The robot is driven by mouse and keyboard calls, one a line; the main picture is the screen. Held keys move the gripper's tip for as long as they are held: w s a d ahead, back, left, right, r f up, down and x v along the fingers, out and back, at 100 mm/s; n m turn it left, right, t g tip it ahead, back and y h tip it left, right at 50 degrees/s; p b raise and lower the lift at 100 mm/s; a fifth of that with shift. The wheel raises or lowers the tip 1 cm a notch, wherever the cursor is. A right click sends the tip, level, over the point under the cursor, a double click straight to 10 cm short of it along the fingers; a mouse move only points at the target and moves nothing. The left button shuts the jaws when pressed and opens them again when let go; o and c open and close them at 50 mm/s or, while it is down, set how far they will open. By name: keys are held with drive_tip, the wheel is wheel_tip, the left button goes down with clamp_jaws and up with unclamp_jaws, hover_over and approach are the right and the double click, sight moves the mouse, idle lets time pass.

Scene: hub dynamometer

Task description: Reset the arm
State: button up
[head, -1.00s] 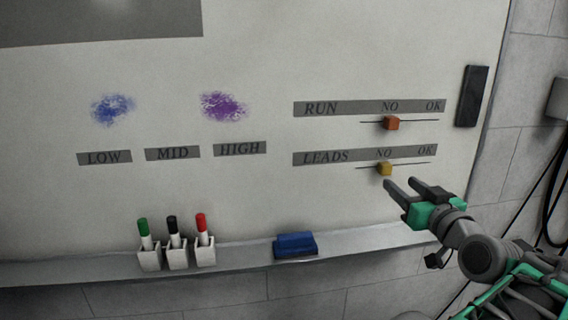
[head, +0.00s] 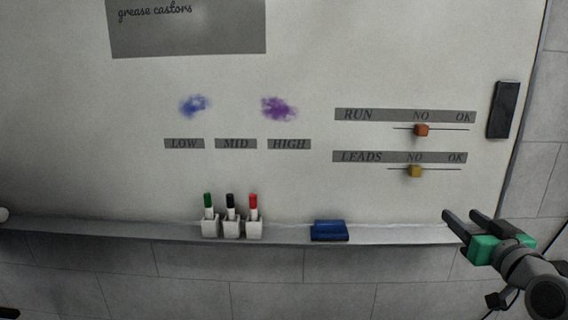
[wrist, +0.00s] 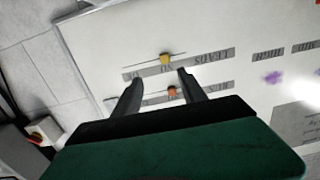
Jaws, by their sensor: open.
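My gripper (head: 468,226) is open and empty at the lower right of the head view, in front of the right end of the board's ledge. In the wrist view its two fingers (wrist: 157,84) are apart with nothing between them but the board behind. The yellow slider (head: 415,171) on the LEADS line sits under NO. The orange slider (head: 421,130) on the RUN line also sits under NO. Both sliders show in the wrist view, the yellow one (wrist: 165,58) and the orange one (wrist: 172,91). My gripper is apart from both.
The ledge (head: 385,236) holds a blue eraser (head: 329,230) and green, black and red markers (head: 231,216) in white holders. Blue (head: 195,106) and purple (head: 278,108) smudges mark the whiteboard (head: 300,60). A dark block (head: 503,110) is at its right edge.

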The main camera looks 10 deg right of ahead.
drive_tip(key=w+a+f+n+g+y, duration=0.1)
drive_tip(key=w+a+f+g+y, duration=0.15)
drive_tip(key=a+f, duration=0.65)
drive_tip(key=w+a+f+n+g+y, duration=0.15)
drive_tip(key=w+a+f+g, duration=0.35)
drive_tip(key=a, duration=0.7)
drive_tip(key=s+a+f+g, duration=0.6)
drive_tip(key=s+a+f, duration=0.5)
drive_tip(key=s, duration=0.4)
drive_tip(key=shift+s+a+f, duration=0.2)
drive_tip(key=shift+a+f, duration=0.05)
drive_tip(key=shift+a, duration=0.5)
